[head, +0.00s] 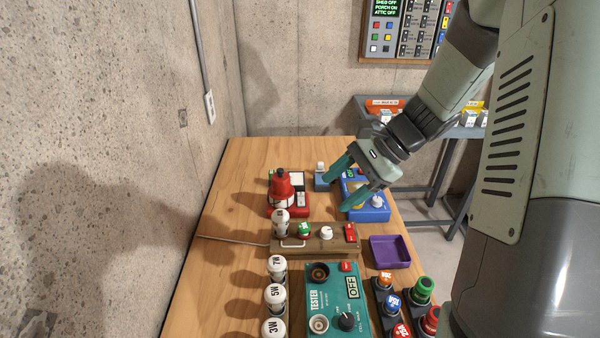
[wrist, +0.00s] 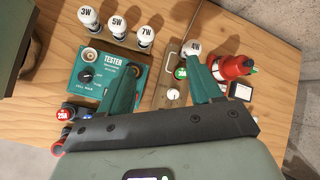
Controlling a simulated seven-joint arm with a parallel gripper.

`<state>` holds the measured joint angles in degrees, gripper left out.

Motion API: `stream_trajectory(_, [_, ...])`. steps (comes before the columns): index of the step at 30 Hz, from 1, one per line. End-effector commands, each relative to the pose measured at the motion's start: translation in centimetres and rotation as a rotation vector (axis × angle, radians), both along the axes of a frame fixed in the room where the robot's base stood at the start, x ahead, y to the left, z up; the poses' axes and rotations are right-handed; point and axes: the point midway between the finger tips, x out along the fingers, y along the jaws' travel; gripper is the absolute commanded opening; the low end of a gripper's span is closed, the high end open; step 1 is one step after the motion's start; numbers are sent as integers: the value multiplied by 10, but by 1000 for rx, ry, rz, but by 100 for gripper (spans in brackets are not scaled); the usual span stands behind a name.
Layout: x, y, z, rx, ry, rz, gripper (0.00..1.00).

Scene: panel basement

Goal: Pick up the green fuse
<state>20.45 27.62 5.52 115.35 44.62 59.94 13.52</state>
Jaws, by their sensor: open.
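A small round green fuse (head: 304,230) with white marking sits on the wooden board, right beside the 4W bulb. It also shows in the wrist view (wrist: 181,73), between my two fingers in the picture. A second round green piece (head: 421,287) with a dark centre stands at the lower right; I cannot tell whether it is a fuse. My gripper (head: 335,194) has green fingers spread apart and empty. It is above the table, over the blue device's side. The wrist view shows its fingers (wrist: 163,66) on either side of the board's green fuse, apart from it.
The wooden board (head: 262,242) also bears a white knob and red switch. A teal tester (head: 352,277), several bulbs (head: 276,295), a red bottle-shaped thing (head: 283,188) and a blue device (head: 372,212) crowd the table. A purple tray (head: 389,250) looks empty. Orange, blue and red fuses stand lower right.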

Motion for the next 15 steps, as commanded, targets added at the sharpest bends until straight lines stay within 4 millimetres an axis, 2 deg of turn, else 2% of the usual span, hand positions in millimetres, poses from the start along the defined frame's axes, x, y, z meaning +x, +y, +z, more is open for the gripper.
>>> stream_trajectory(1, [10,-6,-23,58,55,-63,64])
stream_trajectory(6, [38,-20,-87,245,198,-274,64])
stream_trajectory(9, [49,-28,-122,341,270,-388,64])
stream_trajectory(12, [55,-34,-149,417,321,-477,64])
stream_trajectory(15, [59,-38,-167,466,353,-536,64])
